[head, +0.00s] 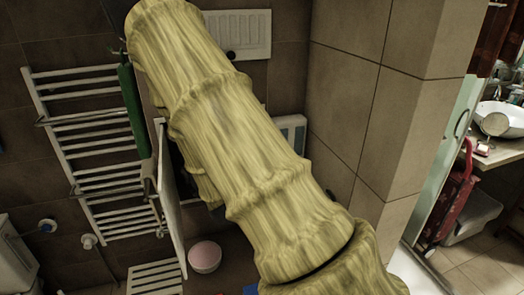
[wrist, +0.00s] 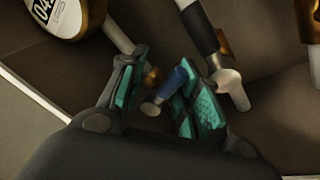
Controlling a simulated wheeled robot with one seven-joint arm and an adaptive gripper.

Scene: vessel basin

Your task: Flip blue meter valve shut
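In the wrist view, the blue valve handle (wrist: 172,82) is a short blue lever with a pale rounded end, beside a brassy fitting. My gripper (wrist: 165,92) has teal-padded fingers that stand apart, one on each side of the handle. The right finger is very close to the blue part; I cannot tell whether it touches. A round meter (wrist: 68,18) with a pale face and brass rim, marked "04", is at the upper left, partly cut off. In the head view my arm crosses the middle, and my gripper and the blue handle cannot be made out.
In the wrist view, a dark-sleeved pipe with a pale end (wrist: 228,85) is close right of the fingers. In the head view, a white towel rack (head: 100,150) is on the left wall, a pink bowl (head: 205,257) below, and a tiled pillar (head: 385,90) to the right.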

